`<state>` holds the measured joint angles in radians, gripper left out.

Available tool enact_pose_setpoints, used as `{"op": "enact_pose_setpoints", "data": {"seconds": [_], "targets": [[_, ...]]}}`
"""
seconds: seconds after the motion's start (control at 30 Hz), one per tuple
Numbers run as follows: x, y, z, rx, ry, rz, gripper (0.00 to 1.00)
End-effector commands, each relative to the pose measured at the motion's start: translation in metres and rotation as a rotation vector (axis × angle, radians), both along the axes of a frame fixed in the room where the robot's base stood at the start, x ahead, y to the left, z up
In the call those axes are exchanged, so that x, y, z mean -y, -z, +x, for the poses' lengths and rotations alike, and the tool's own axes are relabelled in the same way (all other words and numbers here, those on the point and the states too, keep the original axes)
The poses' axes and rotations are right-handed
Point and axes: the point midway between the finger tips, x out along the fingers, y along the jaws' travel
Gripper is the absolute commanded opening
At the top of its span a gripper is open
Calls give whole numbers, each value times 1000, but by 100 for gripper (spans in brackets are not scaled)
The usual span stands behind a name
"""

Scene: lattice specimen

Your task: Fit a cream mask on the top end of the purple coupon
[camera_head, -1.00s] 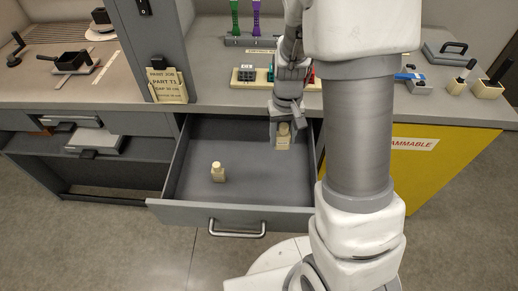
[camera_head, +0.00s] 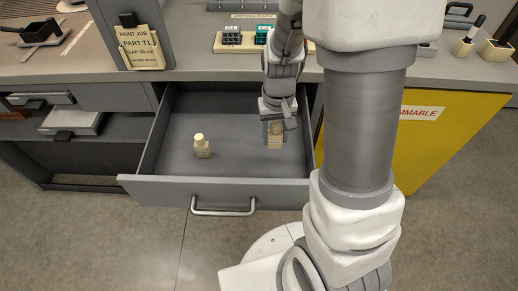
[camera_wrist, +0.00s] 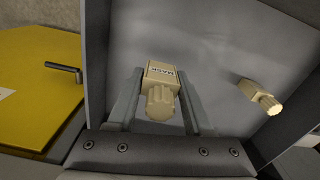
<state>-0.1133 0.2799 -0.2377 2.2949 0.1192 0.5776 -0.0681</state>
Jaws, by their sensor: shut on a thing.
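My gripper (camera_head: 276,124) is inside the open drawer, at its right side. It is shut on a cream mask (camera_head: 275,141), a small blocky piece with a ribbed round cap. In the wrist view, this mask (camera_wrist: 161,84) is between the two grey fingers, its cap towards the camera and a "MASK" label on its side. I cannot tell whether it clears the drawer floor. A second cream mask (camera_head: 202,148) stands left of it in the drawer; it also shows at the right of the wrist view (camera_wrist: 262,98). The purple coupon is outside the current views.
The grey drawer (camera_head: 215,188) is pulled out, with walls around my gripper. Above it, the bench bears a cream block rack (camera_head: 232,43) with coloured blocks and a paint job card (camera_head: 140,47). A yellow cabinet door (camera_head: 440,140) is at the right. The drawer's middle is free.

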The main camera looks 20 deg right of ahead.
Motion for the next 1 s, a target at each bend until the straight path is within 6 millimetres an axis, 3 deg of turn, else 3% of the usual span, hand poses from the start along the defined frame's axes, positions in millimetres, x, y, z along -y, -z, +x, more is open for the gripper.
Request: {"op": "enact_pose_setpoints", "data": {"seconds": [0.1, 0.3, 0.63, 1.0], "targets": [[-20, 17, 13, -1, -4, -1, 0], [-35, 26, 24, 1, 0, 0, 0], [-35, 66, 23, -1, 2, 0, 0], [-35, 69, 24, 0, 1, 0, 0]]}}
